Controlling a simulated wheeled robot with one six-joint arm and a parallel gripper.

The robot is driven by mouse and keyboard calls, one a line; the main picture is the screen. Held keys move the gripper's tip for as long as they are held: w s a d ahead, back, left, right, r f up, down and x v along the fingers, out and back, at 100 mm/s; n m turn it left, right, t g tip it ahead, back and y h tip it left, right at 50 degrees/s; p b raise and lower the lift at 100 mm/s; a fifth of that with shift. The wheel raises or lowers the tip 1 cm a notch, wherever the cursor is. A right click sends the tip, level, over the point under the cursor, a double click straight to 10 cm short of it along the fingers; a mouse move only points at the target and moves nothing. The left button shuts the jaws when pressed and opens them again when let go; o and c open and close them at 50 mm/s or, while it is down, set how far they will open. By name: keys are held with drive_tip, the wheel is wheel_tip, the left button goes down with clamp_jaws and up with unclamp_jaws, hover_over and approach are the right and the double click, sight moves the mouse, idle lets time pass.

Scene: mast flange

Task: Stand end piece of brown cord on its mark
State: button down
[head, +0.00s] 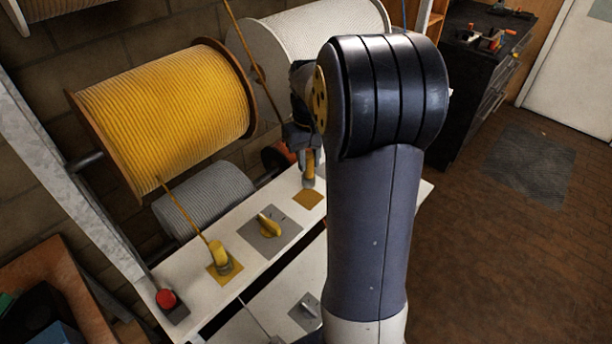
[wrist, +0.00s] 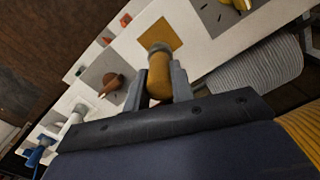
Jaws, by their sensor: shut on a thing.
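My gripper (wrist: 160,82) is shut on the brown end piece (wrist: 159,74), an orange-brown body with a grey collar at its lower end. In the head view the end piece (head: 309,172) hangs below my gripper (head: 304,150), roughly upright. A bare ochre square mark (head: 308,199) lies on the white bench just in front of it, and also shows in the wrist view (wrist: 157,33). There the collar overlaps the mark's near edge; I cannot tell whether it touches the bench. A brown cord (head: 242,38) runs down at the upper left; its lower run is hidden.
The yellow end piece (head: 220,254) stands on its own mark at left, its cord rising to the yellow spool (head: 170,110). A brown knob (wrist: 110,86) lies on the other side. A red button (head: 166,299) is at front left.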

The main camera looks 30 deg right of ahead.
sight(309, 175)
drive_tip(key=shift+f+p, duration=0.3)
drive_tip(key=shift+f, duration=2.25)
drive_tip(key=shift+f, duration=0.1)
drive_tip(key=shift+f, duration=0.15)
drive_tip(key=c, duration=1.2)
unclamp_jaws()
wheel_tip(309, 175, up, 12)
drive_tip(key=shift+r+b, duration=0.25)
drive_tip(key=shift+b, duration=0.25)
